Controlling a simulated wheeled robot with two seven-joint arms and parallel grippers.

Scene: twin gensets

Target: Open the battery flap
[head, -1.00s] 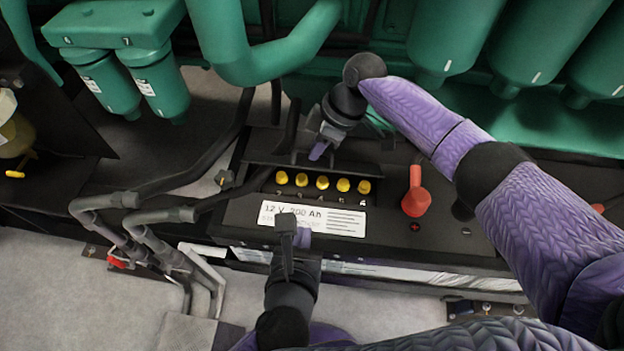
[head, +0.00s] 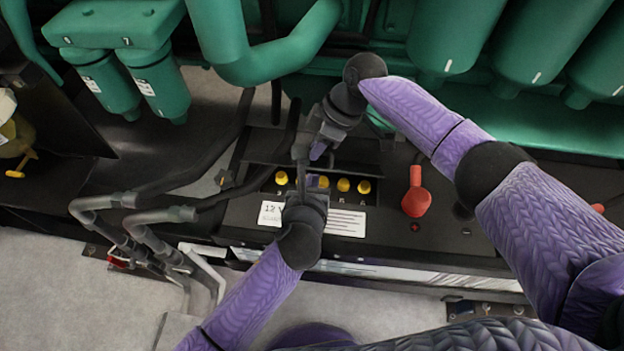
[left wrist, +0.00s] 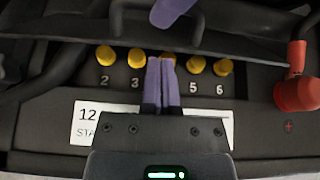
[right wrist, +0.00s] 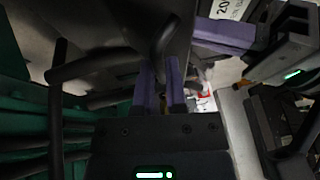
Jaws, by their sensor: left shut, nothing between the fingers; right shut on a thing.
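The battery flap (head: 350,170) is a dark panel tilted up at the back of the battery (head: 265,214), uncovering a row of yellow caps (head: 343,185). It also shows across the top of the left wrist view (left wrist: 235,42), with a dark bar handle (left wrist: 117,22). My right gripper (head: 318,150) is behind the flap, shut on the handle; in the right wrist view the bar (right wrist: 165,42) runs to its fingers. My left gripper (head: 318,182) is shut and empty over the caps, in front of the flap. It hides some caps and part of the label.
A red terminal cover (head: 416,195) stands right of the caps. Grey pipes (head: 130,225) and black hoses (head: 215,165) lie at the left. Green engine parts (head: 455,45) crowd the back. Bare floor (head: 60,290) is at the lower left.

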